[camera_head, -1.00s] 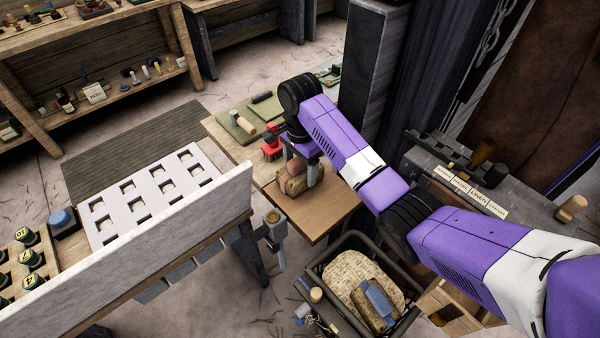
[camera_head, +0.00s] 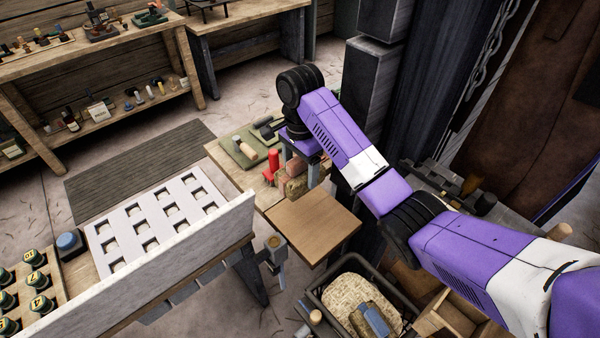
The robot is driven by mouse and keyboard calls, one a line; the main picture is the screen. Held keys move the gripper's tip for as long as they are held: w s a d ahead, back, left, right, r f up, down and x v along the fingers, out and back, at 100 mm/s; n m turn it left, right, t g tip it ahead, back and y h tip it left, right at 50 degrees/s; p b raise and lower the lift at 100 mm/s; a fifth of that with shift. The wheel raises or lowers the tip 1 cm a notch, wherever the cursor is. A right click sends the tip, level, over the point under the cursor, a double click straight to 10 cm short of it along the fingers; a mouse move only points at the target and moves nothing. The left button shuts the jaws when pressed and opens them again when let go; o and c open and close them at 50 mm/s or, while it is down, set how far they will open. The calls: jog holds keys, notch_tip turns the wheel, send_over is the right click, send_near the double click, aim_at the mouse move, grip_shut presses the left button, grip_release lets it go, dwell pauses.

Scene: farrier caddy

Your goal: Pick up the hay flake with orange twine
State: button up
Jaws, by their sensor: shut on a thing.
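A small straw-coloured block, which looks like the hay flake (camera_head: 292,191), is between the fingers of my gripper (camera_head: 299,172) at the back of the bench on the far side. My gripper is shut on it. A pinkish-brown patch (camera_head: 294,168) shows at the block's top between the fingers; I cannot tell whether it is part of the block or a thing behind it. No orange twine can be made out at this size. The block seems to be off the brown board (camera_head: 315,226), whose top shows bare in front of it, but its underside is hard to see.
A red tool (camera_head: 272,162) stands close left of the block, beside a green mat (camera_head: 242,155). A dark crate (camera_head: 322,292) with a woven piece and a blue item stands below. A white slotted panel (camera_head: 150,222) lies left. A dark post (camera_head: 372,85) rises behind my arm.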

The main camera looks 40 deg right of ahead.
notch_tip(320, 180, up, 10)
jog(key=shift+f, duration=0.1)
dwell(0.4)
jog(key=o, duration=1.2)
jog(key=c, duration=1.5)
